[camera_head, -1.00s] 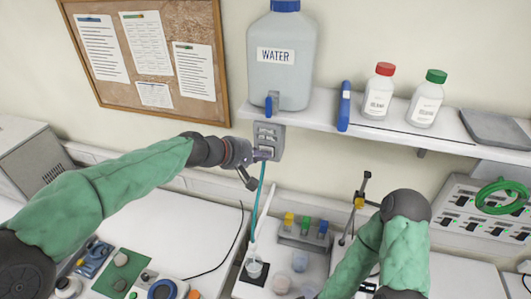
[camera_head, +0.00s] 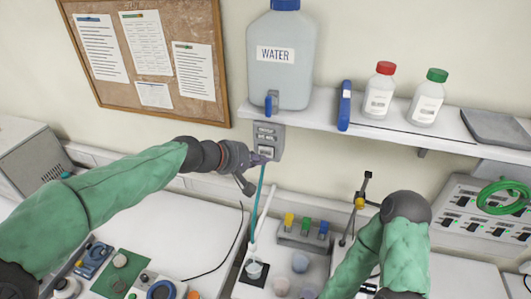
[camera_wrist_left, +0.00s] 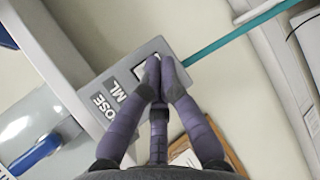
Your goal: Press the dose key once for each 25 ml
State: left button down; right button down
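The grey dose box (camera_head: 267,135) hangs under the shelf below the water tank (camera_head: 285,70). Its pale key (camera_head: 265,151) is on the lower front. In the left wrist view the box (camera_wrist_left: 118,88) shows the letters "DOSE ML", and its key (camera_wrist_left: 141,68) is partly covered by my fingers. My left gripper (camera_head: 262,159) is shut and empty, its fingertips (camera_wrist_left: 160,62) at the key's edge; I cannot tell whether they touch it. A clear cup (camera_head: 254,268) stands on a dark pad below the tubes. My right arm shows at the right; its gripper is out of view.
A teal strip (camera_head: 259,197) and a white tube run down from near the box. A rack (camera_head: 303,237) with coloured tops stands behind more cups. Two bottles (camera_head: 379,90) stand on the shelf (camera_head: 455,135). A slim stand (camera_head: 359,205) is beside my right arm.

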pick_arm(q)
jog(key=shift+s+a+b, duration=0.2)
jog(key=shift+s+a, duration=0.05)
jog(key=shift+s, duration=0.55)
jog(key=shift+s+a+b, duration=0.15)
jog(key=shift+s+a, duration=0.1)
jog(key=shift+s, duration=0.55)
jog(key=shift+s+a+b, duration=0.2)
jog(key=shift+s+a, duration=0.05)
jog(key=shift+s, duration=0.55)
pick_arm(e)
jog(key=shift+f, duration=0.55)
pick_arm(q)
jog(key=shift+f, duration=0.1)
pick_arm(e)
jog(key=shift+s, duration=0.1)
